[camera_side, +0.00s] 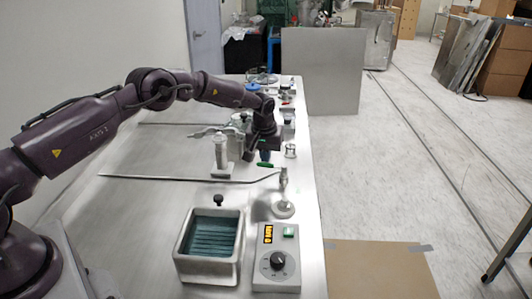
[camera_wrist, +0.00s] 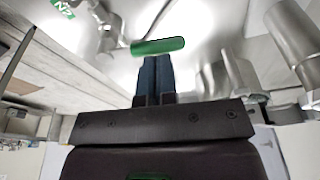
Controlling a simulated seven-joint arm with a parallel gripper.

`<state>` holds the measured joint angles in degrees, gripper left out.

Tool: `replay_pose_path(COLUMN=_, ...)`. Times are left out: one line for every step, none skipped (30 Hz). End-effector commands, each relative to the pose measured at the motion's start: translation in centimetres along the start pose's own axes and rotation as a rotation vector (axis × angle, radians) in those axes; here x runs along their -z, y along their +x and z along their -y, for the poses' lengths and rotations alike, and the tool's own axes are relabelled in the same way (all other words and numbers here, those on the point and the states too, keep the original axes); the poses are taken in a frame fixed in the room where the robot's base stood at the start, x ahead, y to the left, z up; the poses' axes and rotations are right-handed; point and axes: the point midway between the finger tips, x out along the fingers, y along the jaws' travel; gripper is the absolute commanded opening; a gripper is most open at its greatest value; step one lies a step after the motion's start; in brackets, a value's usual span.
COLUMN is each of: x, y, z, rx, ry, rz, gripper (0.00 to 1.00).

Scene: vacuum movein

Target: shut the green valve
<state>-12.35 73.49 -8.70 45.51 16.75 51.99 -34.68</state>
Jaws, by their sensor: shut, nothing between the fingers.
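The green valve shows as a small green lever (camera_side: 265,164) on the metal pipework near the right edge of the steel bench. In the wrist view the green lever (camera_wrist: 158,46) lies roughly crosswise, just beyond my fingertips. My gripper (camera_side: 264,153) points down close to the lever. In the wrist view my gripper's two dark blue fingers (camera_wrist: 155,62) are together with nothing between them. The fingertips overlap the lever's lower edge in that view; I cannot tell whether they touch it. The valve body is hard to make out.
An upright metal cylinder (camera_side: 221,152) stands left of my gripper. A long thin rod (camera_side: 185,179) crosses the bench in front. A grey tray (camera_side: 183,262) and a control box with a dial (camera_side: 277,280) sit nearer. Metal cylinders (camera_wrist: 292,35) crowd the wrist view's right.

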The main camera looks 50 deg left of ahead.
Motion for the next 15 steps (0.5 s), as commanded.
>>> replay_pose_path(x=-0.1, y=0.0, z=0.0, rx=0.001, ry=-0.004, rz=0.000, gripper=0.00)
replay_pose_path(x=-0.2, y=0.1, z=-0.1, rx=0.003, ry=-0.011, rz=0.001, gripper=0.00)
replay_pose_path(x=-0.5, y=0.2, z=-0.1, rx=0.008, ry=-0.029, rz=0.002, gripper=0.00)
replay_pose_path(x=-0.7, y=0.2, z=-0.1, rx=0.013, ry=-0.048, rz=0.001, gripper=0.00)
replay_pose_path(x=-1.0, y=0.3, z=-0.1, rx=0.017, ry=-0.068, rz=0.001, gripper=0.00)
replay_pose_path(x=-1.2, y=0.4, z=-0.1, rx=0.020, ry=-0.086, rz=0.001, gripper=0.00)
replay_pose_path(x=-1.4, y=0.4, z=-0.1, rx=0.022, ry=-0.092, rz=0.002, gripper=0.00)
replay_pose_path(x=-1.5, y=0.4, z=-0.1, rx=0.021, ry=-0.092, rz=0.002, gripper=0.00)
replay_pose_path(x=-1.6, y=0.4, z=-0.1, rx=0.020, ry=-0.093, rz=0.003, gripper=0.00)
replay_pose_path(x=-1.7, y=0.4, z=-0.1, rx=0.020, ry=-0.092, rz=0.003, gripper=0.00)
replay_pose_path(x=-1.8, y=0.5, z=-0.1, rx=0.020, ry=-0.092, rz=0.004, gripper=0.00)
replay_pose_path(x=-1.8, y=0.5, z=-0.1, rx=0.020, ry=-0.092, rz=0.005, gripper=0.00)
replay_pose_path(x=-1.8, y=0.5, z=-0.1, rx=0.020, ry=-0.092, rz=0.006, gripper=0.00)
replay_pose_path(x=-1.8, y=0.6, z=-0.1, rx=0.021, ry=-0.092, rz=0.006, gripper=0.00)
replay_pose_path(x=-1.8, y=0.6, z=-0.1, rx=0.021, ry=-0.092, rz=0.007, gripper=0.00)
